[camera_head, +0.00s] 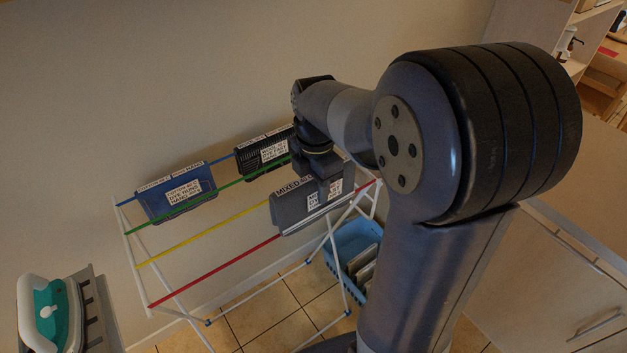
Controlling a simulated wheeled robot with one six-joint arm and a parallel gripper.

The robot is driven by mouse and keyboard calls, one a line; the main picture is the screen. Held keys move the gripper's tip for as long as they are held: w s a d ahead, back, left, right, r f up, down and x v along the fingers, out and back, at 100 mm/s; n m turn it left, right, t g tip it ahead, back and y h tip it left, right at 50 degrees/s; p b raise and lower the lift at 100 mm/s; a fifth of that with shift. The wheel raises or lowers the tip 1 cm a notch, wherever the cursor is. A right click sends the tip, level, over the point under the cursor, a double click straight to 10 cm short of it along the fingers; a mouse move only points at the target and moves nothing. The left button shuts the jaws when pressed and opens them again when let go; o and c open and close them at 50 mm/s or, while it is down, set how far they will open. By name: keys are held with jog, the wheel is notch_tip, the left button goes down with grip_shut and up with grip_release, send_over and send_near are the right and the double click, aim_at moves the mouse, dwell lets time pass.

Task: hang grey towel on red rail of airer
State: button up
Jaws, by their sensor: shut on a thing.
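The grey towel (290,214) is at the right part of the airer, with a white label on its front and a "MIXED" strip along its top edge. My gripper (333,188) is shut on the towel near its right end; the fingertips are partly hidden. The red rail (215,271) is the airer's nearest rail. It runs up to the towel's lower left corner and shows again past its right side. The towel covers the stretch between. I cannot tell whether the towel touches the rail or is held above it.
A blue towel (179,204) and a black towel (252,161) hang at the back blue rail. The yellow rail (200,238) is bare at left. A blue basket (352,247) stands below right. An iron (42,315) is at lower left. My arm hides much of the right.

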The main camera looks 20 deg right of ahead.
aim_at(316, 217)
jog(key=shift+f+b, duration=3.7)
jog(key=shift+f, duration=1.95)
jog(key=o, duration=1.4)
jog(key=shift+c, duration=0.2)
notch_tip(316, 217, up, 11)
jog(key=shift+f+p, duration=0.1)
jog(key=shift+p, duration=0.2)
jog(key=shift+f, duration=0.1)
